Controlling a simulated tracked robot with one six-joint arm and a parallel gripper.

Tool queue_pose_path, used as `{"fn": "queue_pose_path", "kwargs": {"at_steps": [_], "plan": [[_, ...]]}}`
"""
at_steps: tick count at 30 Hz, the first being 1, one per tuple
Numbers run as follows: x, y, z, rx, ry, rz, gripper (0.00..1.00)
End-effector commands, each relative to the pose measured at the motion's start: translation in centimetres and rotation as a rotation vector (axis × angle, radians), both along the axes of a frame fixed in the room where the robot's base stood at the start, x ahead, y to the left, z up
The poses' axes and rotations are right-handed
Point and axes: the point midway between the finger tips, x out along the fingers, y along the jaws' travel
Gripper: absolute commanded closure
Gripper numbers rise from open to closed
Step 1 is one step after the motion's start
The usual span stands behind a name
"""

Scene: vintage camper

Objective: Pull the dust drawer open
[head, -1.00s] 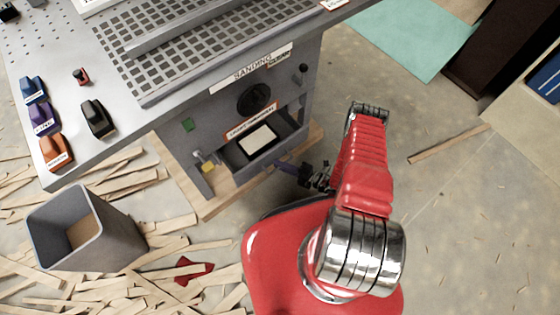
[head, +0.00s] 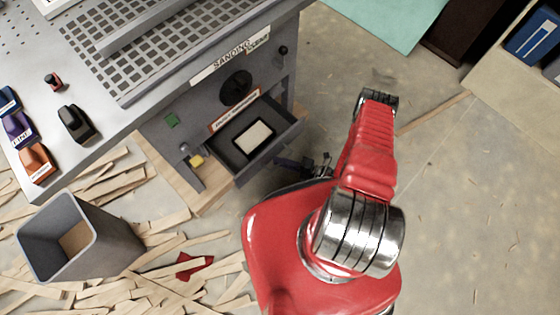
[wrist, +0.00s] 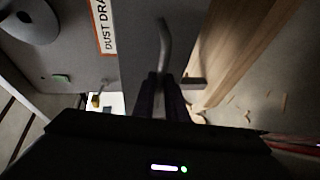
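The dust drawer (head: 270,159) sticks out of the front of the grey sanding bench (head: 195,95). It is partly open, and a pale rectangular item in a dark frame (head: 253,136) lies inside. My gripper (head: 308,165) is at the drawer's front, partly hidden by my arm. In the wrist view the grey drawer front (wrist: 137,45) fills the middle, with a curved metal handle (wrist: 165,42) on it. My two dark fingers (wrist: 160,92) are close together around the handle's near end and look shut on it.
A grey bin (head: 75,238) and many wood strips (head: 165,285) lie at the left. Sanding blocks (head: 75,123) sit on the bench top. The floor (head: 470,210) at the right is mostly clear.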

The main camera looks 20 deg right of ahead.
Motion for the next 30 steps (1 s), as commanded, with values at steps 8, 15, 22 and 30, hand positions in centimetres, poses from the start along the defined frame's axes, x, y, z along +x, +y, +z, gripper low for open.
{"fn": "queue_pose_path", "kwargs": {"at_steps": [8,15,22,30], "plan": [[-0.1,0.2,0.0,0.001,0.002,0.002,0.72],[0.0,0.0,0.0,0.001,-0.001,0.000,0.72],[-0.4,-0.8,0.2,0.001,-0.002,-0.004,0.72],[-2.0,-2.6,0.6,0.000,-0.002,-0.003,0.72]]}}
